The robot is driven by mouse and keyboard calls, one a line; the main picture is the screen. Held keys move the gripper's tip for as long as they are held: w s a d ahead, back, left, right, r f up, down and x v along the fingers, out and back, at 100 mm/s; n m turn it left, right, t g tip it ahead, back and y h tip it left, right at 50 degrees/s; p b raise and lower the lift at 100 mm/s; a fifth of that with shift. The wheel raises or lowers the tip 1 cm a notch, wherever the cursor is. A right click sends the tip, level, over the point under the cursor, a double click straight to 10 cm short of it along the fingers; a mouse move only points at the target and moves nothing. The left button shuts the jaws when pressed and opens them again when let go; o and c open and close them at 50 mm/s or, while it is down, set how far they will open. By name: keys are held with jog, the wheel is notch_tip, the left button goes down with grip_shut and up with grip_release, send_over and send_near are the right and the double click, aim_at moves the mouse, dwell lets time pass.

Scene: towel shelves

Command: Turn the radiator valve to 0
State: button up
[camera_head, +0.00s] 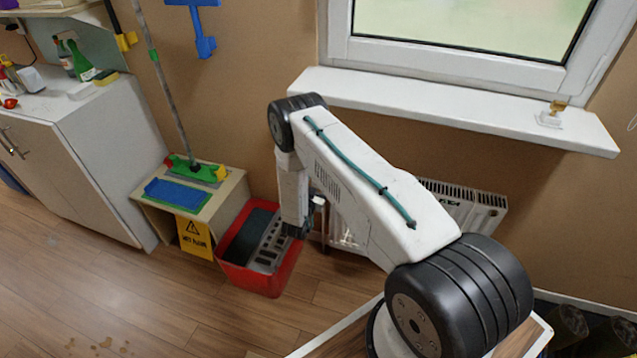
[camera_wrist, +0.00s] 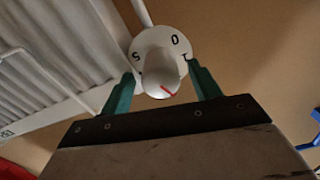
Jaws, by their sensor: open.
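The radiator valve (camera_wrist: 160,66) is a white round knob with a dial behind it, seen close up in the wrist view. The figure 0 shows at the dial's upper right and a 5 at its upper left. A red mark on the knob shows at its lower right, away from the 0. My gripper (camera_wrist: 161,88) is open, with one teal finger on each side of the knob; I cannot tell whether they touch it. In the head view my arm reaches down beside the radiator (camera_head: 468,201), and I cannot make out the valve clearly there.
The white windowsill (camera_head: 450,112) juts out above the radiator. A red tub (camera_head: 262,277) stands on the floor by my arm's end. Left of it are a small wooden stand (camera_head: 228,203) with a yellow sign (camera_head: 195,238) and a white cabinet (camera_head: 100,165).

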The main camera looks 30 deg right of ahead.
jog(key=shift+w+d, duration=0.4)
jog(key=shift+d, duration=0.15)
jog(key=c, duration=1)
